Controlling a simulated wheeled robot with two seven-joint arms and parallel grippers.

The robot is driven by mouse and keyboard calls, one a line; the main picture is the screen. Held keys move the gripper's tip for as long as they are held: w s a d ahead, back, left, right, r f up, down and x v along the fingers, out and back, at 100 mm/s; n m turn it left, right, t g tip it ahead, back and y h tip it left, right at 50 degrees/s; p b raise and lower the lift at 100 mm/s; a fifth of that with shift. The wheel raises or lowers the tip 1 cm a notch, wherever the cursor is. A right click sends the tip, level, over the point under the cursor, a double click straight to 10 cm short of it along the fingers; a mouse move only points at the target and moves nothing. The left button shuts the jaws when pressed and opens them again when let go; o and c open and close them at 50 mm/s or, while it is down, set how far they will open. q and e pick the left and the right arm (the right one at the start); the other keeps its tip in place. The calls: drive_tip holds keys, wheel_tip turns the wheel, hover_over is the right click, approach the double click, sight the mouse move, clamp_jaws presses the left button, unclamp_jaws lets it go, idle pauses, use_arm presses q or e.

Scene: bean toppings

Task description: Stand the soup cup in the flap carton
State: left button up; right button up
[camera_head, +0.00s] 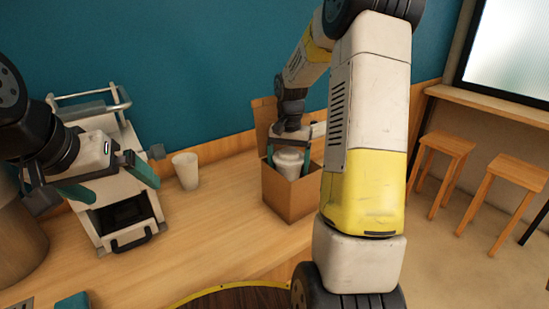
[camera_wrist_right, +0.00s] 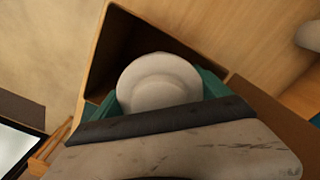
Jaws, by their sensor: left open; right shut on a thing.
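The soup cup (camera_head: 289,160) is a white round cup with a lid, and its lid also shows from above in the right wrist view (camera_wrist_right: 160,84). The flap carton (camera_head: 290,199) is a brown open box on the counter with a raised flap at its back left. My right gripper (camera_head: 290,150) is shut on the soup cup at the carton's mouth. The cup's lower part is hidden by the carton's front wall, so I cannot tell whether it touches the bottom. My left gripper (camera_head: 112,186) is open and empty in front of the white machine at the left.
A white paper cup (camera_head: 186,171) stands on the wooden counter (camera_head: 230,220) left of the carton. A white machine (camera_head: 132,207) with a dark opening stands at the left. Two wooden stools (camera_head: 446,147) are at the right. A round dark-topped thing (camera_head: 235,298) is at the front.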

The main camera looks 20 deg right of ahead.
drive_tip(key=shift+f, duration=0.35)
drive_tip(key=o, duration=0.7)
wheel_tip(320, 180, up, 13)
drive_tip(key=s+a+r+n+t, duration=0.1)
drive_tip(key=s+a+n+t, duration=0.1)
drive_tip(key=s, duration=0.5)
drive_tip(key=s+a+r+n+t+y, duration=0.1)
drive_tip(key=s+a+r+n+t, duration=0.1)
drive_tip(key=s+a, duration=0.3)
drive_tip(key=s+a+r+n+t+y, duration=0.1)
drive_tip(key=s+a+n+t, duration=0.1)
drive_tip(key=s, duration=0.9)
drive_tip(key=shift+a+r, duration=0.3)
drive_tip(key=shift+a, duration=0.45)
